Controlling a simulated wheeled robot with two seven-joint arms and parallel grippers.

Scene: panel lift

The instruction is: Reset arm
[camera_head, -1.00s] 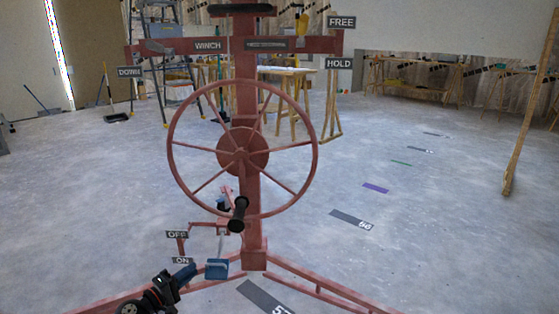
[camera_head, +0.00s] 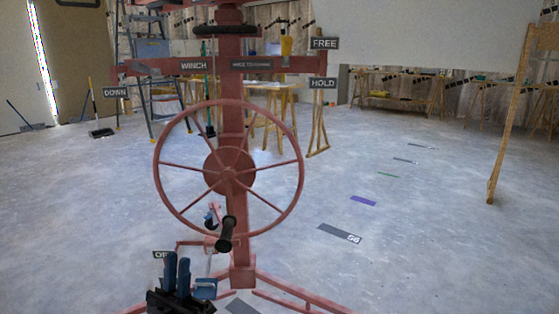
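The red panel lift stands in front of me, with a large spoked winch wheel (camera_head: 229,170) on its post. A black crank handle (camera_head: 226,234) sticks out below the wheel's hub. My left gripper (camera_head: 177,258) is low in the picture, left of the post. Its two blue fingers point up, close side by side, and I see nothing between them. The angle does not show whether they touch. A blue block (camera_head: 205,288) on the lift is just right of the fingers. The gripper partly hides the OFF label (camera_head: 160,255) and hides the ON label. My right gripper is not in view.
The lift's red legs (camera_head: 290,286) spread over the floor. Signs WINCH (camera_head: 194,65), DOWN (camera_head: 115,92), FREE (camera_head: 324,43) and HOLD (camera_head: 323,83) mark the lift. A ladder (camera_head: 146,70) and wooden trestles stand behind. Open floor lies to the right.

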